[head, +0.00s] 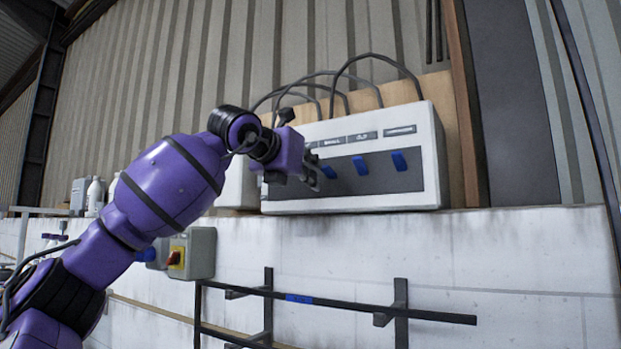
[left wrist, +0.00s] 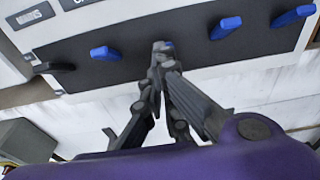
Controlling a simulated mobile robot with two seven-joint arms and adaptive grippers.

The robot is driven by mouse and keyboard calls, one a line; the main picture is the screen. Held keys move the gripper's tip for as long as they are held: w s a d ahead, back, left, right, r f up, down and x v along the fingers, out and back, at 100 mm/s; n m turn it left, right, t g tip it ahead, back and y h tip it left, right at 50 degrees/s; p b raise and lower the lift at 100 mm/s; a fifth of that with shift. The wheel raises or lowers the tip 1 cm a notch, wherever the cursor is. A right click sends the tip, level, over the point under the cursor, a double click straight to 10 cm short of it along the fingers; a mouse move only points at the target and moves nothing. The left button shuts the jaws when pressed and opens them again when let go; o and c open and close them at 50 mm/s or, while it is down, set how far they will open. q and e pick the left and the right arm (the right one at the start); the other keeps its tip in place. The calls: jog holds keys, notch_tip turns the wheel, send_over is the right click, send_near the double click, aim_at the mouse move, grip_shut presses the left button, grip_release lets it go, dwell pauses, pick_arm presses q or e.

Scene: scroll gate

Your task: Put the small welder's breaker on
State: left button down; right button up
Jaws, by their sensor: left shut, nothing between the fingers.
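A white breaker box (head: 438,150) sits on the wall ledge, with a dark panel and labels above blue levers. The label SMALL (head: 332,142) stands above the left-most blue lever that shows in the head view, the small welder's breaker (head: 328,172). My left gripper (head: 314,172) is at the panel, just left of that lever in the picture. In the left wrist view my shut, empty fingertips (left wrist: 162,52) overlap a blue lever tip (left wrist: 167,44), mostly hidden behind them. Whether they touch it, I cannot tell. My right gripper is not in view.
Other blue levers, CUT (head: 360,165) and the right-most one (head: 399,160), stand close by. The left wrist view also shows a blue lever (left wrist: 105,53) and a black handle (left wrist: 47,67) to the left. A grey switch box (head: 202,252) hangs below.

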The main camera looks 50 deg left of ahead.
pick_arm(q)
jog(key=shift+r+p, duration=0.5)
jog(key=shift+r, duration=0.4)
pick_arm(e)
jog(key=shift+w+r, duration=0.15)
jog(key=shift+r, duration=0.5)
pick_arm(q)
jog(key=shift+w, duration=0.15)
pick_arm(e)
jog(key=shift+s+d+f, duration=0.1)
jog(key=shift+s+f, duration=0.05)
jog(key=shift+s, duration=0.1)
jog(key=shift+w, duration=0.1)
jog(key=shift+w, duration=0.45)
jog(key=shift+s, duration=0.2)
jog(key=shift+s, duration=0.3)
